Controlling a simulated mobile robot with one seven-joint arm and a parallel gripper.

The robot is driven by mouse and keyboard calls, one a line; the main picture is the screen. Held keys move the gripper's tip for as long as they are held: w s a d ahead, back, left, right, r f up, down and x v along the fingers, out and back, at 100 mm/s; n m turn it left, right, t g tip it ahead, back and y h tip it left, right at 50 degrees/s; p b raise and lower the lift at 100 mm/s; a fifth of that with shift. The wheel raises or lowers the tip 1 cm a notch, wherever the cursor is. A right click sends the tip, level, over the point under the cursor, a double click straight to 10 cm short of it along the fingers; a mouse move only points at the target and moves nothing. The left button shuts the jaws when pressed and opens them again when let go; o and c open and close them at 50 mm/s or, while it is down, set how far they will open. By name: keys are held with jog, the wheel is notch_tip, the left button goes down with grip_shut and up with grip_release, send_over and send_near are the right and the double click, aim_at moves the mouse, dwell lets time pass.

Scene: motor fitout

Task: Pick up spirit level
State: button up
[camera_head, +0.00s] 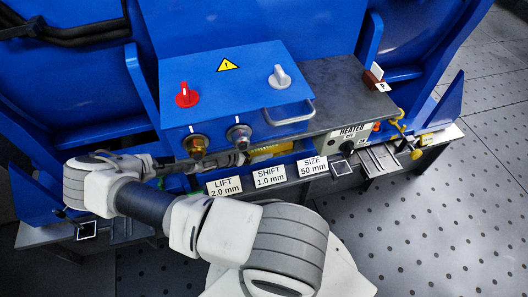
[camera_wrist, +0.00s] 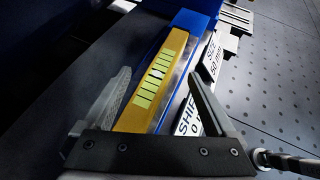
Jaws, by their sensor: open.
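The spirit level is a yellow bar (camera_wrist: 173,50) with a pale green marked strip, lying on a dark surface in the wrist view. In the head view only a short yellow piece of the spirit level (camera_head: 272,148) shows under the blue box's front edge; the rest is hidden. My gripper (camera_wrist: 159,76) is open, with one finger on each side of the bar in the wrist view. I cannot tell how far the fingertips are above it. In the head view my gripper (camera_head: 238,159) is at the bar's left, below the box's knobs.
A blue control box (camera_head: 245,75) with red and grey knobs and a handle stands close behind. White labels, LIFT (camera_head: 224,186), SHIFT (camera_head: 269,177) and SIZE (camera_head: 312,166), line the front edge. A heater panel (camera_head: 348,137) is at the right. Open floor (camera_head: 440,220) lies beyond.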

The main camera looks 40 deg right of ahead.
aim_at(264, 149)
jog(key=b+x, duration=0.1)
jog(key=x, duration=0.2)
jog(key=shift+f, duration=0.3)
grip_shut()
